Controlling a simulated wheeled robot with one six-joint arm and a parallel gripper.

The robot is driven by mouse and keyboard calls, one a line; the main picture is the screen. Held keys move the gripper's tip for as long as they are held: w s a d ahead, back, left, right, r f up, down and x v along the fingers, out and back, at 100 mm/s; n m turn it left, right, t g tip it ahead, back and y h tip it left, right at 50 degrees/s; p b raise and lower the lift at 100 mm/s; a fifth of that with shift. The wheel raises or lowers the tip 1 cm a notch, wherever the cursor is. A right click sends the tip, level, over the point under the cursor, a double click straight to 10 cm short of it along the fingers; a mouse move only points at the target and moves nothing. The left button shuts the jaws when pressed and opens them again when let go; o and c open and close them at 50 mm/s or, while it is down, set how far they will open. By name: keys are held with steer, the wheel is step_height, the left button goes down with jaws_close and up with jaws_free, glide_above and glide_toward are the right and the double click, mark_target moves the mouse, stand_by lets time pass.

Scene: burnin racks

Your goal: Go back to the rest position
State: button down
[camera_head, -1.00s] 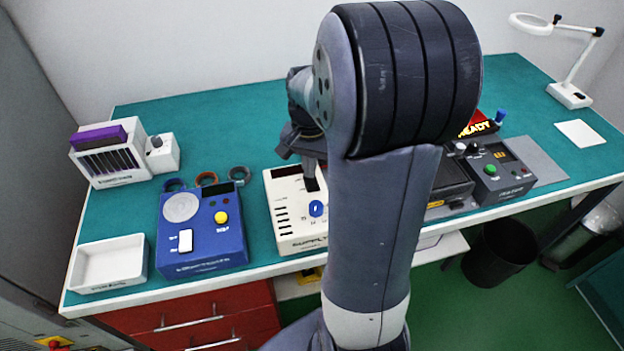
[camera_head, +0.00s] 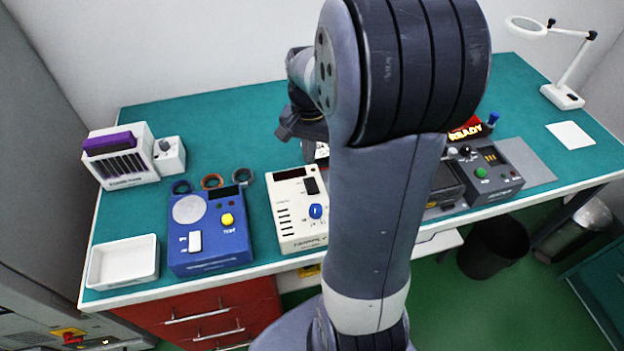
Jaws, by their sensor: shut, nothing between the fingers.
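My gripper (camera_head: 290,132) shows in the head view, left of my raised arm and above the table's middle. Its fingers are shut and hold nothing. It is just behind and above the cream instrument box (camera_head: 287,228), apart from it. The cream box has a black switch and a blue knob (camera_head: 316,211). My forearm hides part of the gripper and much of the table's centre.
A blue tester (camera_head: 240,246), white tray (camera_head: 153,262) and white rack with a purple module (camera_head: 110,143) stand at left. The teal table's (camera_head: 225,110) back left is clear.

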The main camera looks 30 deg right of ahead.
mark_target(310, 180)
steer(key=shift+f, duration=0.1)
step_height(310, 180, down, 7)
steer(key=b, duration=0.6)
stand_by(0.4)
